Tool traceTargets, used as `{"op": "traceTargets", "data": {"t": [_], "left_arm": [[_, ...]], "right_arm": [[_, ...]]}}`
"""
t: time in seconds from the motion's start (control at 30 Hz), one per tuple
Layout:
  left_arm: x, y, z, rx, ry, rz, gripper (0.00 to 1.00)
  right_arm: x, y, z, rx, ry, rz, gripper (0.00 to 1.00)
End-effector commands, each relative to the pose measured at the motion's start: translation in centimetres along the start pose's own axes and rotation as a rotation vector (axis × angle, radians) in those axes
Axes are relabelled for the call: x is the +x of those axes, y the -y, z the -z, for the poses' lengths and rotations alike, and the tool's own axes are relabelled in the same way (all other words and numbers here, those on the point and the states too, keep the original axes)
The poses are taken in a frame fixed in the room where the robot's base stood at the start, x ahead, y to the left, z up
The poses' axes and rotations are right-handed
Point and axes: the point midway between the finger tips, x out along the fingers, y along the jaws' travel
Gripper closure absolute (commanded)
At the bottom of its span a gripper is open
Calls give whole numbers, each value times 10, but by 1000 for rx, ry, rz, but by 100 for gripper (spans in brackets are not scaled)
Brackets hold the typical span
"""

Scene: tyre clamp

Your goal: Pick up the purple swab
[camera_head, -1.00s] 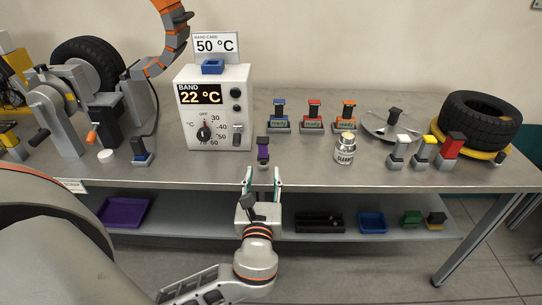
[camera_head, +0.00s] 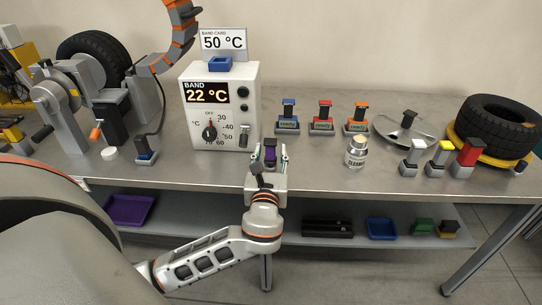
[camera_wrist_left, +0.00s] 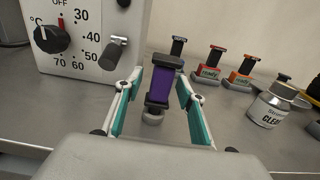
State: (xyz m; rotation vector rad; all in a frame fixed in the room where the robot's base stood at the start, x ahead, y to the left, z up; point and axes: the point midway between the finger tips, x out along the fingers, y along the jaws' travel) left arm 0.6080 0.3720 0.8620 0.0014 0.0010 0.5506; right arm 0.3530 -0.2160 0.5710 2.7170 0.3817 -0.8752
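The purple swab (camera_head: 270,157) stands upright near the front edge of the grey bench, right of the white band heater box. It has a purple body and dark ends, and also shows in the left wrist view (camera_wrist_left: 161,87). My left gripper (camera_head: 271,155) is open, with its teal-padded fingers on either side of the swab. In the left wrist view the open fingers (camera_wrist_left: 158,105) flank the swab, with gaps seen between it and the pads. The swab's lower part is partly hidden by the gripper in the head view. My right gripper is not in view.
The white heater box (camera_head: 220,110) reads 22 °C and stands just left of the swab. A cleaner bottle (camera_head: 356,154) stands to the right. Blue, red and orange "ready" holders (camera_head: 322,120) stand behind. A tyre (camera_head: 498,125) lies at far right. Bare bench lies between swab and bottle.

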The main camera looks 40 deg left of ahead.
Motion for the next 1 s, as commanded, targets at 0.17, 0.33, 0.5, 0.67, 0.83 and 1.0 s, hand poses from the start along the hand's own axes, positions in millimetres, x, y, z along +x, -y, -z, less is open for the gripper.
{"op": "traceTargets", "data": {"t": [0.17, 0.33, 0.5, 0.67, 0.83, 1.0], "left_arm": [[0, 0, 0, 0, 0, 0, 61], [0, 0, 0, -1, 0, 0, 100], [0, 0, -1, -1, 1, 0, 100], [0, 0, -2, -2, 1, 0, 100], [0, 0, -22, -6, 5, 0, 100], [0, 0, -65, -9, 10, 0, 100]], "right_arm": [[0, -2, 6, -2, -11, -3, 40], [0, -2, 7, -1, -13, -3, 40], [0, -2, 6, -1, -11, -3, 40], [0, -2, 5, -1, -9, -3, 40], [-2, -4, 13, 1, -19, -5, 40], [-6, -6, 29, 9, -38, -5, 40]]}}
